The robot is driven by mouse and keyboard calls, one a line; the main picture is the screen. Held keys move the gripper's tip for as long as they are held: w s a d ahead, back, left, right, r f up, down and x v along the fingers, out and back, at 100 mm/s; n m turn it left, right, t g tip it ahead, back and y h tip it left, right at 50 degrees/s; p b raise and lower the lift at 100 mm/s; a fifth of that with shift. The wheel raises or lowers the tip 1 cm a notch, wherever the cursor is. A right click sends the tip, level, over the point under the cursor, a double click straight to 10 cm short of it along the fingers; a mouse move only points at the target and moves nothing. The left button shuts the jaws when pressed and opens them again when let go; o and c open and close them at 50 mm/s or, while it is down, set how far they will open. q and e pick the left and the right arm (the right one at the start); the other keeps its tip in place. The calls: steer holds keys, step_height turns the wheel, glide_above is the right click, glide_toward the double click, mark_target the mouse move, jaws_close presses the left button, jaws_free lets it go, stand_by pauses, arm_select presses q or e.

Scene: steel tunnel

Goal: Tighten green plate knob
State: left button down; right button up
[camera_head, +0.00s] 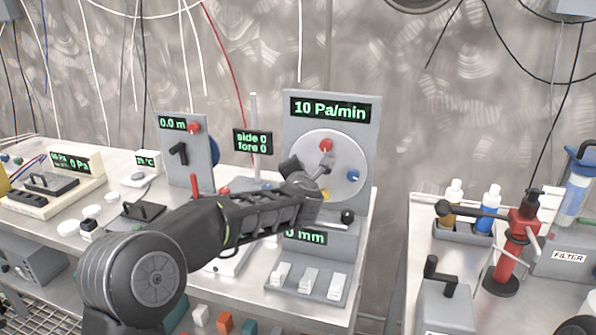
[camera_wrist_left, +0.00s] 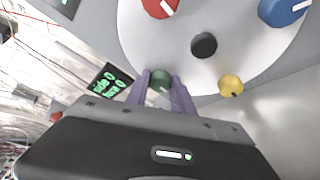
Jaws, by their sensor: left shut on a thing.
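The round pale plate (camera_head: 340,155) stands upright on a grey panel below a "10 Pa/min" display. It bears a red knob (camera_head: 326,145), a blue knob (camera_head: 352,175) and a yellow knob (camera_head: 326,196). In the left wrist view, the green plate knob (camera_wrist_left: 160,76) sits at the plate's edge, and a black knob (camera_wrist_left: 204,45) is at the plate's middle. My left gripper (camera_wrist_left: 160,88) is shut on the green knob, one finger on each side. In the head view my left gripper (camera_head: 303,178) covers the plate's left part and hides the green knob. My right gripper is not in view.
A "side 0 / fore 0" display (camera_head: 253,141) on a post stands left of the panel. A smaller grey panel (camera_head: 185,150) is further left. White levers (camera_head: 308,279) sit below. A right-hand table holds bottles (camera_head: 488,208) and a red stand (camera_head: 518,240), across a gap.

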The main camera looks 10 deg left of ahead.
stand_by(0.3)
arm_select(q)
steer(key=c, duration=1.1)
jaws_free()
steer(key=v, duration=0.7)
steer(key=shift+s, duration=0.4)
steer(key=shift+d, duration=0.1)
